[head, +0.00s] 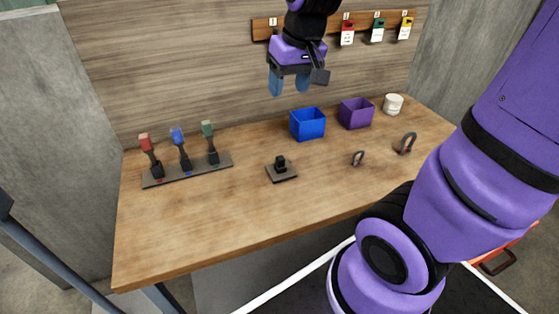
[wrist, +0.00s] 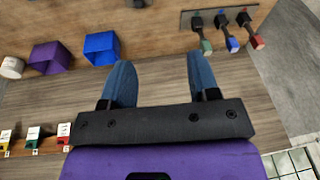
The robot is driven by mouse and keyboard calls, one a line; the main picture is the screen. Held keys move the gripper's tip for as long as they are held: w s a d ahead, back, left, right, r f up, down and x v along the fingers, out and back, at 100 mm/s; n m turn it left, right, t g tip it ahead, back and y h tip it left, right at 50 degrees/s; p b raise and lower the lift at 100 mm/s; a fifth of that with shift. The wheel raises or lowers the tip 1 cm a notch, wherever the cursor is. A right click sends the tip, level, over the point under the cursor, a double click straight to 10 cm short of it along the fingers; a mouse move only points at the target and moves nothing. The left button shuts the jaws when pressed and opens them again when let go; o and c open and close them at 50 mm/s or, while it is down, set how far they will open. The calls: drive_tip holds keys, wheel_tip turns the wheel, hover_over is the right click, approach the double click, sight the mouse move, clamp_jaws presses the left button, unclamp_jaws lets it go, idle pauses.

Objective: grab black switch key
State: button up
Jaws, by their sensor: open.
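A small black switch key (head: 281,162) stands on a dark square plate (head: 283,176) near the middle of the wooden table. In the wrist view only part of a black piece (wrist: 138,3), likely this key, shows at the top edge. My gripper (head: 289,84) is open and empty, with two blue fingers pointing down. It is well above the table, in front of the wood back wall, above and beyond the key. In the wrist view the open fingers (wrist: 159,68) have nothing between them.
Red, blue and green levers stand on a strip (head: 190,172) at left. A blue bin (head: 308,124), a purple bin (head: 356,113) and a white cup (head: 393,104) stand at the back right. Two shackles (head: 405,143) lie at right. Tagged locks (head: 377,30) hang on the wall. The front table is clear.

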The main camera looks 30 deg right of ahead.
drive_tip(key=w+d+f+g, duration=0.2)
drive_tip(key=w+f, duration=0.4)
drive_tip(key=f, duration=0.2)
drive_tip(key=m, duration=0.1)
hover_over(281, 157)
drive_tip(key=shift+g+h, duration=0.4)
drive_tip(key=f, duration=1.6)
drive_tip(key=shift+s, duration=0.35)
drive_tip(key=shift+w+a+f, duration=0.1)
drive_tip(key=shift+w+f, duration=0.05)
drive_tip(key=shift+f, duration=1.25)
drive_tip(key=shift+w+f, duration=0.15)
drive_tip(key=shift+f, duration=1.2)
drive_tip(key=c, duration=1)
